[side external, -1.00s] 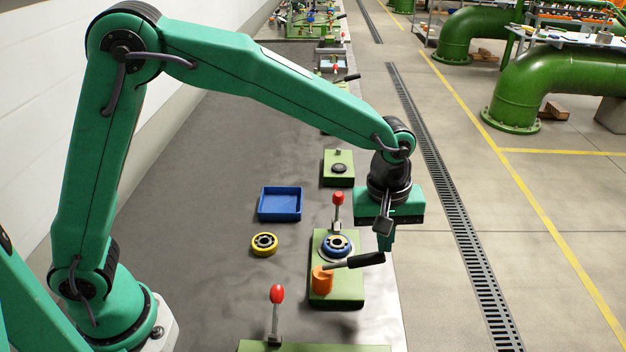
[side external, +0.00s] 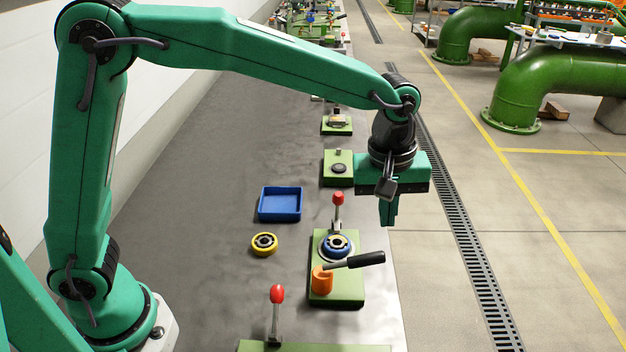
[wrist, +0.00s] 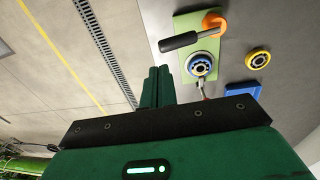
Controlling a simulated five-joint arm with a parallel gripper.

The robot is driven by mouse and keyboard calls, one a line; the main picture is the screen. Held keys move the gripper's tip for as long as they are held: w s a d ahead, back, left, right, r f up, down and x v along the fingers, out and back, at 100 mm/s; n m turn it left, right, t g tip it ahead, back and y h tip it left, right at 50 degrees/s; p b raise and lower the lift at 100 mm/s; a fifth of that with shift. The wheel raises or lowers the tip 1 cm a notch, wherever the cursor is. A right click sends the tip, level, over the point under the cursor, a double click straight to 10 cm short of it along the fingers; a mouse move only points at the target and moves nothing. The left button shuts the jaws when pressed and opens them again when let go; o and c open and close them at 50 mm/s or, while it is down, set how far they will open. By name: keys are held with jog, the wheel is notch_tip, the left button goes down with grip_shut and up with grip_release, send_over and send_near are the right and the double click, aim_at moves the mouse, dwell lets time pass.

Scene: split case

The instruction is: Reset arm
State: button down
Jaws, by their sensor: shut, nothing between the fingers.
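My gripper (side external: 389,213) is shut and empty, pointing down at the right edge of the bench, above and to the right of the green fixture. In the wrist view its closed fingers (wrist: 157,88) show side by side with nothing between them. The green fixture (side external: 345,292) holds a blue ring-shaped part (side external: 337,243), an orange cup-like piece (side external: 321,279) with a black-handled lever (side external: 360,260), and a red-knobbed lever (side external: 338,205). The blue part also shows in the wrist view (wrist: 200,66). My gripper is apart from all of them.
A yellow ring part (side external: 264,244) lies on the grey bench (side external: 205,220), near a blue tray (side external: 281,205). Another green fixture (side external: 338,168) stands farther back. A red-knobbed lever (side external: 277,295) rises at the front. The bench's left side is clear; a floor grate (side external: 462,230) runs at right.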

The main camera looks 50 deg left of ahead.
jog(key=shift+r, duration=0.35)
jog(key=shift+a, duration=0.1)
jog(key=s+a+r+m+t, duration=0.1)
jog(key=s+a+r+m, duration=0.2)
jog(key=a, duration=0.4)
jog(key=s+a+r+m+t, duration=0.1)
jog(key=s+a+r+m, duration=0.1)
jog(key=s+a+r, duration=0.35)
jog(key=s+a+f+m+t, duration=0.2)
jog(key=s+a+f+m, duration=0.2)
jog(key=s+a, duration=0.6)
jog(key=shift+s+t, duration=0.4)
jog(key=shift+w+d, duration=0.1)
jog(key=shift+w, duration=0.05)
dwell(1.3)
